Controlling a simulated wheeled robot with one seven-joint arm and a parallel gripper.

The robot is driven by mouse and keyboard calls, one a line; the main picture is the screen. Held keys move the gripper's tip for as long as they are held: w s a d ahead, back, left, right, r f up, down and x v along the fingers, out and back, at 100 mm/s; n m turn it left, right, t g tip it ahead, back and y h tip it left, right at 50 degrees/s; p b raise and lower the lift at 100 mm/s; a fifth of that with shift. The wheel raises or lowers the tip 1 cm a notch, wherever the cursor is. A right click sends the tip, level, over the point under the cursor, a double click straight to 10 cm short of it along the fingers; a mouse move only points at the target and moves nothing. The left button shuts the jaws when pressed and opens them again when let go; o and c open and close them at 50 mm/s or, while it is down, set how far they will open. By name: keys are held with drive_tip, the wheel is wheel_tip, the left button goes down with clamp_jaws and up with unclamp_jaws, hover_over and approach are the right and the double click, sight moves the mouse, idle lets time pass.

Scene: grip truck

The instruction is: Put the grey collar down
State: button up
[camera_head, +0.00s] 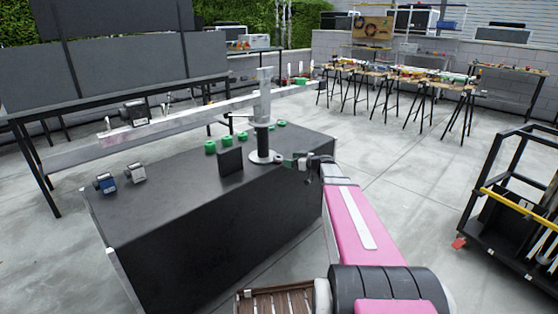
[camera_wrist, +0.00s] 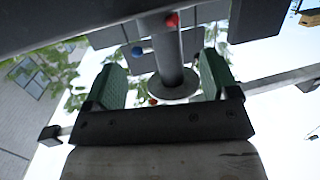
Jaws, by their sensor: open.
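My gripper (camera_head: 300,161) is at the right end of the black bench, close beside the upright post (camera_head: 262,138) and its pale round base (camera_head: 262,158). In the wrist view my gripper (camera_wrist: 161,80) is open, its two green pads wide apart. A dark post (camera_wrist: 168,55) with a grey round flange (camera_wrist: 174,88) shows between the pads; I see no contact. A small grey clamp-like piece (camera_head: 135,172), which may be the grey collar, sits on the bench's left end, well away from my gripper. I cannot tell for sure which part is the collar.
A blue clamp-like piece (camera_head: 105,183) sits beside the grey one. Several green round pieces (camera_head: 210,147) and a dark upright plate (camera_head: 230,161) stand on the black bench (camera_head: 180,185). A long pale beam (camera_head: 190,115) crosses behind. A black cart (camera_head: 515,190) stands right; floor between is clear.

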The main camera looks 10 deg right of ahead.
sight(276, 156)
drive_tip(key=x, duration=0.6)
drive_tip(key=shift+w+a, duration=0.2)
drive_tip(key=shift+w, duration=0.2)
drive_tip(key=c, duration=1.1)
drive_tip(key=shift+o, duration=0.2)
